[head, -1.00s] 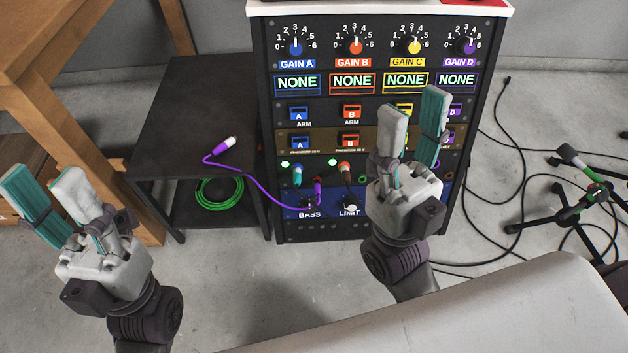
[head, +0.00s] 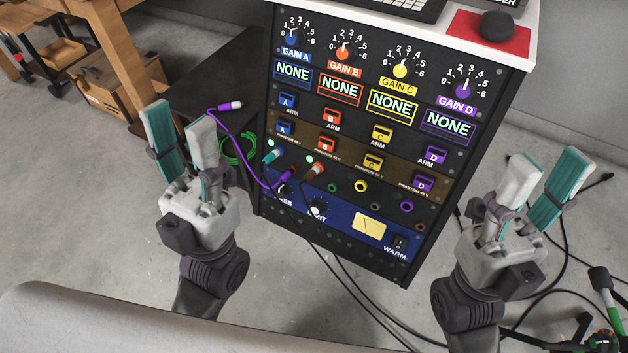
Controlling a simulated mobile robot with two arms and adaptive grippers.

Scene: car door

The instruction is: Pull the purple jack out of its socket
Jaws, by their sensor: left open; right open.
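The purple jack (head: 286,175) sits plugged into the lower left part of the black rack panel (head: 345,185), just above the blue strip with its knobs. Its purple cable (head: 247,170) loops left and up to a loose plug with a pale tip (head: 232,105) over the dark side table. My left gripper (head: 178,118) is open and empty, left of the rack and apart from the jack. My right gripper (head: 548,165) is open and empty, right of the rack and far from the jack.
A limit knob (head: 318,207) is just below. A green cable coil (head: 235,150) lies on the left. Black cables and a stand (head: 603,290) occupy the right floor.

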